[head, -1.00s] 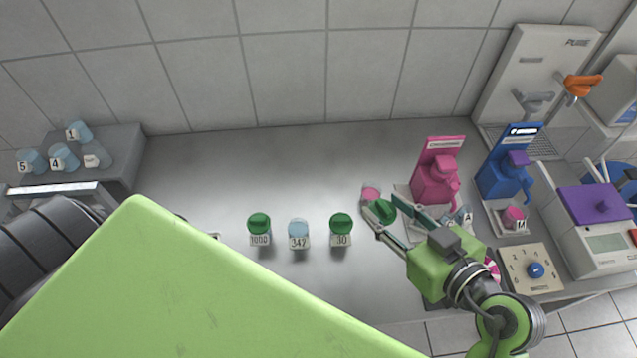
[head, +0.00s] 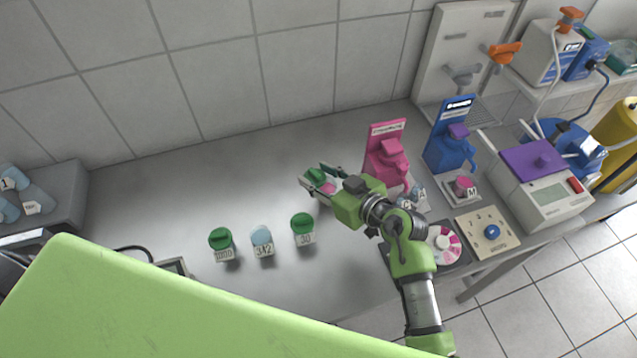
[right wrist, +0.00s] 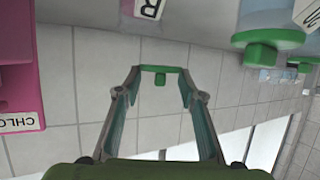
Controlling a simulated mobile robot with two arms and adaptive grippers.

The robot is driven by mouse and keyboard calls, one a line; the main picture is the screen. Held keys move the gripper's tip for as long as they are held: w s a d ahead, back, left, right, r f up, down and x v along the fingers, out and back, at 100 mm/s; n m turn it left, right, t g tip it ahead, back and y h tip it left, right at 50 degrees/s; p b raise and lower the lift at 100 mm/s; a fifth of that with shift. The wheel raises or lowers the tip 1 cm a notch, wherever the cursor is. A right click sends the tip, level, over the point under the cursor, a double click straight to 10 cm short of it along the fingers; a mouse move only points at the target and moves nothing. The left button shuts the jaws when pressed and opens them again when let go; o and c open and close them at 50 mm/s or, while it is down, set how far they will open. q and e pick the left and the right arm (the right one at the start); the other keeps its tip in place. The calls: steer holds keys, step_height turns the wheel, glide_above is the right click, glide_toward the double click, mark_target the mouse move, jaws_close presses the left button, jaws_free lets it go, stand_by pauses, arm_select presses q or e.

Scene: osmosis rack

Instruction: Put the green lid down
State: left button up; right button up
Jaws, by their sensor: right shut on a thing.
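The green lid (head: 315,174) is held between the fingertips of my right gripper (head: 321,179), left of the pink stand. The right wrist view shows the lid (right wrist: 160,78) edge-on, with its small grip knob, between the two fingers (right wrist: 158,90). An open jar with pink contents (head: 328,188) shows partly beside the lid, partly hidden by the gripper. In the wrist view a jar labelled R (right wrist: 147,8) shows at the top edge. I cannot tell how high the lid is above the bench. My left gripper is not in view.
Jars labelled 1000 (head: 222,244), 342 (head: 262,240) and 30 (head: 302,229) stand in a row; 1000 and 30 have green lids. The pink stand (head: 385,155) and blue stand (head: 450,145) are to the right. The bench behind the row is bare (head: 190,180).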

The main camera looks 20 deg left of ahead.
mark_target(319, 183)
step_height(319, 183, down, 3)
stand_by(0.3)
steer(key=shift+f, duration=0.5)
steer(key=o, duration=0.7)
